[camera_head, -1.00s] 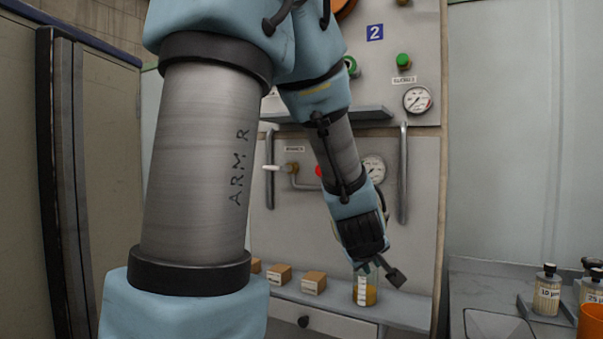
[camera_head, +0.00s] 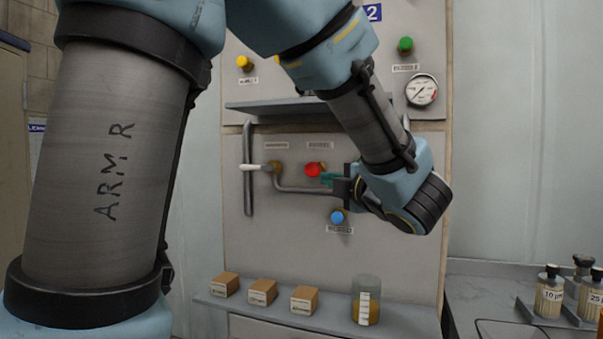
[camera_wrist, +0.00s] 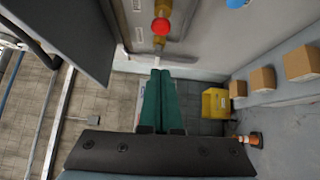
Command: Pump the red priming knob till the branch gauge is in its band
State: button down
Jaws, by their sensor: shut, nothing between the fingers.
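The red knob (camera_head: 314,170) stands out from the lower panel, below a small label. In the wrist view it is the red ball (camera_wrist: 161,25) on a brass stem near the top. My gripper (camera_head: 328,179) is just right of the knob in the head view, its teal fingers pointing left. In the wrist view my gripper (camera_wrist: 160,72) has its fingers together and empty, with a visible gap between the tips and the knob. A dial gauge (camera_head: 422,91) is on the upper panel. The lower panel's gauge is hidden behind my arm.
A white-handled valve (camera_head: 257,167) and pipe lie left of the knob; a blue knob (camera_head: 337,217) is below. A shelf (camera_head: 290,105) juts out above. A yellow bin (camera_wrist: 215,104) is below.

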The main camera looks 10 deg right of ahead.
dwell(0.3)
jog(key=p, duration=0.4)
send_near(307, 170)
jog(key=w+a, duration=0.1)
jog(key=a, duration=0.2)
jog(key=w, duration=0.2)
jog(key=w+d+p, duration=0.1)
jog(key=w, duration=0.1)
jog(key=shift+w+d+p, duration=0.15)
jog(key=shift+d+p, duration=0.1)
jog(key=shift+p, duration=0.05)
jog(key=shift+w, duration=0.15)
